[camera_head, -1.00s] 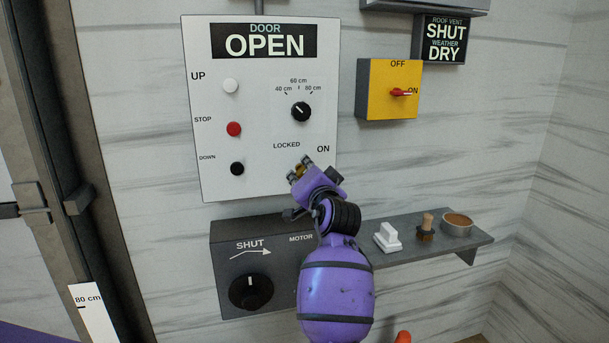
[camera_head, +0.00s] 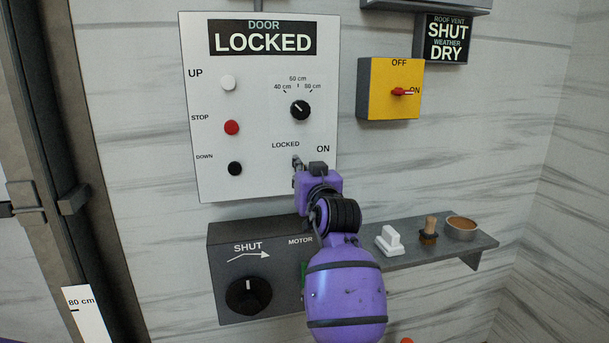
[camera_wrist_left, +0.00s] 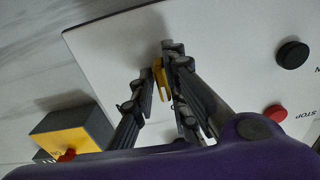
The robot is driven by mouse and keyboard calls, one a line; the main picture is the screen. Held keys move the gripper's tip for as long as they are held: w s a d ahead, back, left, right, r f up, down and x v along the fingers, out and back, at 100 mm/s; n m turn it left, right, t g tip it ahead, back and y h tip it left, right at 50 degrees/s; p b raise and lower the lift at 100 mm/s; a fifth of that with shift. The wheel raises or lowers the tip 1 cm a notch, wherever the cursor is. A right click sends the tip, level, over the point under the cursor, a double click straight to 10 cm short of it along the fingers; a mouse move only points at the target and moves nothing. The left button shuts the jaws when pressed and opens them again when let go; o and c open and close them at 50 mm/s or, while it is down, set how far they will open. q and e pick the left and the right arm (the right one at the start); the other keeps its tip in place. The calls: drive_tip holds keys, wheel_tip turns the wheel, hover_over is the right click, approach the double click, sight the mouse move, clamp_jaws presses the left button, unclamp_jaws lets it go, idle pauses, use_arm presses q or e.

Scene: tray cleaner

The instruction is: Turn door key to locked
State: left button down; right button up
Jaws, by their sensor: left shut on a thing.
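The white door panel (camera_head: 215,180) is on the wall, and its display (camera_head: 263,40) reads LOCKED. The key is yellow (camera_wrist_left: 158,84) and sits low on the panel between the LOCKED and ON labels. My left gripper (camera_head: 297,163) is at the panel. In the left wrist view its fingers (camera_wrist_left: 159,74) are closed around the yellow key. In the head view the gripper hides the key. My right gripper is in neither view.
A black height knob (camera_head: 300,110) and white, red and black buttons share the panel. A yellow switch box (camera_head: 373,107) is to the right. Below are a grey motor box (camera_head: 222,290) and a shelf (camera_head: 483,243) with small items.

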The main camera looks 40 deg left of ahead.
use_arm(q)
drive_tip(key=shift+s+a+r+n, duration=0.1)
drive_tip(key=shift+s+a+n, duration=0.1)
drive_tip(key=shift+n, duration=0.1)
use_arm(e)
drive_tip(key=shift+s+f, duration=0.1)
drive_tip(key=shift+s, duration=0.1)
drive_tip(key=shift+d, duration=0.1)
use_arm(q)
drive_tip(key=c, duration=2)
unclamp_jaws()
drive_tip(key=shift+o, duration=0.8)
drive_tip(key=shift+s+a, duration=0.1)
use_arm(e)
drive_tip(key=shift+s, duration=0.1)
use_arm(q)
drive_tip(key=v, duration=1.2)
